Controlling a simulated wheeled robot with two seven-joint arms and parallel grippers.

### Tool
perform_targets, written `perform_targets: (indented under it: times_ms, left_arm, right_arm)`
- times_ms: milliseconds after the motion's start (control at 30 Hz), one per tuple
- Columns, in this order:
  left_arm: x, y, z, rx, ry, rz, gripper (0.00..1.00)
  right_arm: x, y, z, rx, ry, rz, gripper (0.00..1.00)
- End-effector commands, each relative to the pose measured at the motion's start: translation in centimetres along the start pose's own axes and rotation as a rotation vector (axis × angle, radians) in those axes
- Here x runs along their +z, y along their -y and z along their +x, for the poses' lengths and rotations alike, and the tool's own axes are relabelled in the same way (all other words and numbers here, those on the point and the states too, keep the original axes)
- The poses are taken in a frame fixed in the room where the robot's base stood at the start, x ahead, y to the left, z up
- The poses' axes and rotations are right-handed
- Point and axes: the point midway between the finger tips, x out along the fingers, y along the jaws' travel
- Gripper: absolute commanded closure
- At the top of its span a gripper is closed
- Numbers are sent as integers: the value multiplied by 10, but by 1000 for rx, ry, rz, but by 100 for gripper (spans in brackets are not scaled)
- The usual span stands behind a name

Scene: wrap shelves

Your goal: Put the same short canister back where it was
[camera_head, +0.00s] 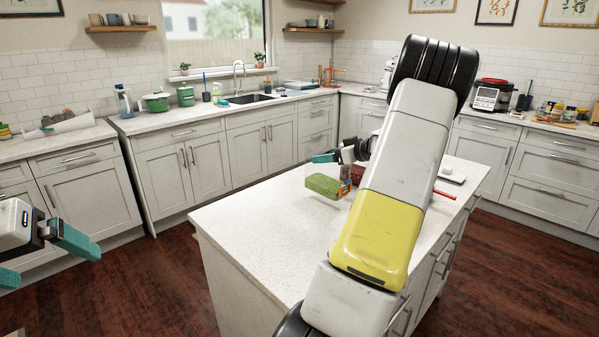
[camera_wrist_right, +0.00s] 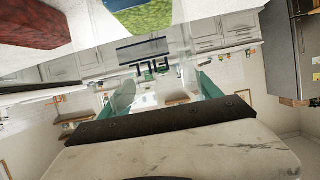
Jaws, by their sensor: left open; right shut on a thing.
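My right gripper (camera_wrist_right: 160,88) is shut on a clear canister (camera_wrist_right: 146,56), with a teal finger on either side. The see-through body carries dark lettering that reads upside down in the right wrist view. In the head view, the right gripper (camera_head: 338,158) is over the far part of the white island, partly behind my right arm. The canister is hard to make out there, and I cannot tell whether it touches the island top. My left gripper (camera_head: 40,258) is open and empty at the left edge, with teal fingers, away from the island.
A green block-shaped item (camera_head: 323,186) and a red item (camera_head: 358,172) are close to the right gripper at the island (camera_head: 265,215). A flat pale item (camera_head: 452,173) and a red stick (camera_head: 444,194) lie farther right. The island's near left top is clear.

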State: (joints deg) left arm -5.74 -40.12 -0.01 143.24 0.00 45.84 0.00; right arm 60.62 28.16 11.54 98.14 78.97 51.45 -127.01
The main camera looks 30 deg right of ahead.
Motion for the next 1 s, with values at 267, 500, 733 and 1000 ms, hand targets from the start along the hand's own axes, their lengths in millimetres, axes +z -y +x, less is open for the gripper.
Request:
perform_targets:
  times_ms: [267,500,733,1000]
  left_arm:
    - [0,0,0,0,0,0,4]
    - [0,0,0,0,0,0,4]
    - [0,0,0,0,0,0,4]
    - [0,0,0,0,0,0,4]
  right_arm:
    - [22,0,9,0,-2,2,100]
    - [40,0,17,1,-3,-2,100]
    - [41,0,17,1,-3,-1,100]
    - [43,0,18,1,0,0,6]
